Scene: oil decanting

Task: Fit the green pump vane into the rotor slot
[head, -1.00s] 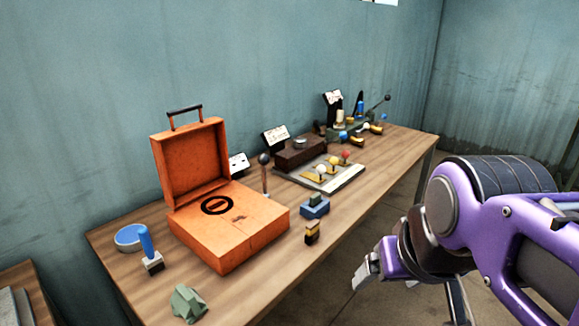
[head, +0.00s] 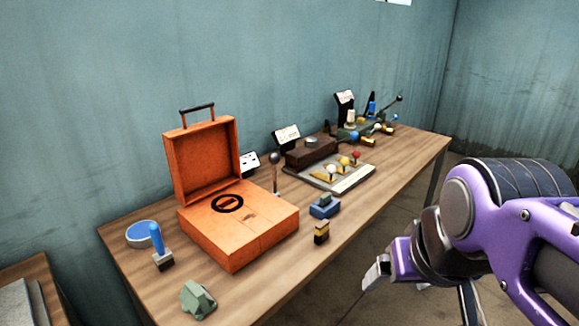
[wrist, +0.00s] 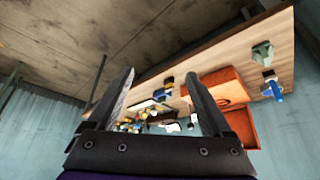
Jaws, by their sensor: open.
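A grey-green faceted block (head: 198,300), the only clearly green loose piece, lies on the front left of the bench; I cannot tell for sure that it is the vane. It also shows in the wrist view (wrist: 262,52). An open orange case (head: 240,238) stands behind it, with a black ring and bar mark (head: 227,204) on its flat top. I cannot make out for certain which part is the rotor slot. My gripper (head: 376,275) is off the bench's front edge, right of the block. In the wrist view its fingers (wrist: 159,76) are apart with nothing between them.
The wooden bench (head: 275,285) also holds a blue-handled tool (head: 160,248), a blue disc (head: 140,235), a blue block (head: 324,207) and a yellow-black block (head: 321,232). A plate with coloured knobs (head: 330,179) lies further back. Bare wood shows along the front edge.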

